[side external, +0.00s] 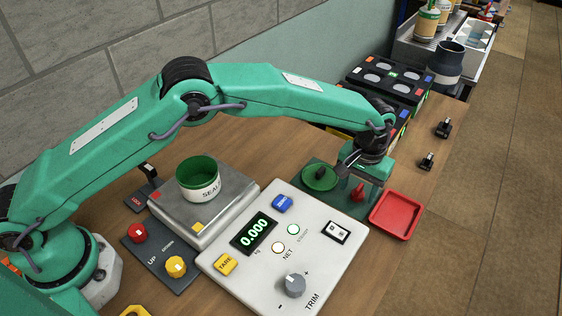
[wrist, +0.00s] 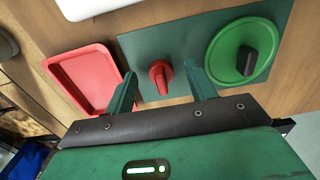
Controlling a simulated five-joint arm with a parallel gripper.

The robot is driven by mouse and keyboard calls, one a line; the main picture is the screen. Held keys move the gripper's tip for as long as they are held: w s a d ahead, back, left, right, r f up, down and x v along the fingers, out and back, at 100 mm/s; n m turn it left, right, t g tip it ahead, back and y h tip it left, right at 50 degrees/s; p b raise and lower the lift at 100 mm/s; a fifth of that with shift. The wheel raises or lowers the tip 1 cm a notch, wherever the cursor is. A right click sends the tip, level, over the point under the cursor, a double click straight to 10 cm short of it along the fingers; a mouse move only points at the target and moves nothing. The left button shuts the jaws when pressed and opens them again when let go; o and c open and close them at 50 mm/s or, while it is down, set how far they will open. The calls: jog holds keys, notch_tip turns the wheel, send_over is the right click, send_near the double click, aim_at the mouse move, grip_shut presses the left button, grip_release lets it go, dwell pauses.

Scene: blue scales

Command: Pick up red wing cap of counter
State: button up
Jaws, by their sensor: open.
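The red wing cap (side external: 358,193) stands on a dark green mat (side external: 318,165) in the side external view. In the wrist view the red cap (wrist: 160,76) is upright with a raised wing, roughly between my two finger tips. My gripper (wrist: 162,84) is open and empty, with one green finger on each side of the cap. It also shows in the side external view (side external: 362,178), pointing down close above the mat. I cannot tell whether either finger touches the cap.
A green round lid (side external: 320,178) with a dark knob lies beside the cap on the mat. A red tray (side external: 398,214) is on the other side. The white scale panel (side external: 270,262) and a green-lined pot (side external: 198,178) stand to the left. Black clips (side external: 427,161) lie at the right.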

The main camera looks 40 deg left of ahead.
jog(key=shift+f, duration=0.45)
jog(key=c, duration=1)
